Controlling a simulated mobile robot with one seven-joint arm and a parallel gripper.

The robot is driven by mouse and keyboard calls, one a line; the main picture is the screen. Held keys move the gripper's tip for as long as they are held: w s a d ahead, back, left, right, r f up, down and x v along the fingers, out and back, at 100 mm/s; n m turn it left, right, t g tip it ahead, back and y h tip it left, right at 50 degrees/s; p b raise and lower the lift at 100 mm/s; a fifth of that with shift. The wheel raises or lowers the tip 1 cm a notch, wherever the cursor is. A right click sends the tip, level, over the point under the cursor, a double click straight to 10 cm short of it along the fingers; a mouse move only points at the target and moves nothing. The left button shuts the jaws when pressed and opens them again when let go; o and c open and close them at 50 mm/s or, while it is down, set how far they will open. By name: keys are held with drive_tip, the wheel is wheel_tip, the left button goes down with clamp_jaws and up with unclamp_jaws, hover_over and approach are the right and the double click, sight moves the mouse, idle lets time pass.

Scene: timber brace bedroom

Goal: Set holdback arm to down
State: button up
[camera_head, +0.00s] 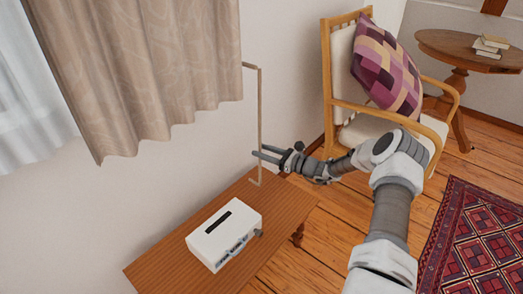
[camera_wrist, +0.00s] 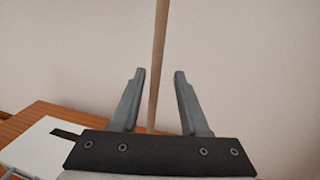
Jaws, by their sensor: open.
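The holdback arm (camera_head: 260,115) is a thin beige rod on the wall, right of the curtain. It hangs upright from a short top piece and has a short bent end at the bottom, just above the wooden table. My gripper (camera_head: 257,154) is at the lower part of the rod in the head view. In the wrist view the rod (camera_wrist: 159,60) stands upright and shows in the gap between the two fingers of my gripper (camera_wrist: 159,73). The fingers are apart, and neither clearly touches the rod. The rod's lower end is hidden behind my gripper base in the wrist view.
A beige curtain (camera_head: 150,75) hangs left of the rod. A white box (camera_head: 225,232) sits on the wooden table (camera_head: 165,268) below. A chair (camera_head: 328,75) with a patterned cushion (camera_head: 387,68) stands to the right, before a round table (camera_head: 450,45). A red rug (camera_head: 480,235) lies at the right.

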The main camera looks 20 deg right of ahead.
drive_tip(key=p+v, duration=0.3)
drive_tip(key=v, duration=1.3)
drive_tip(key=shift+s+d, duration=0.3)
drive_tip(key=shift+r, duration=0.1)
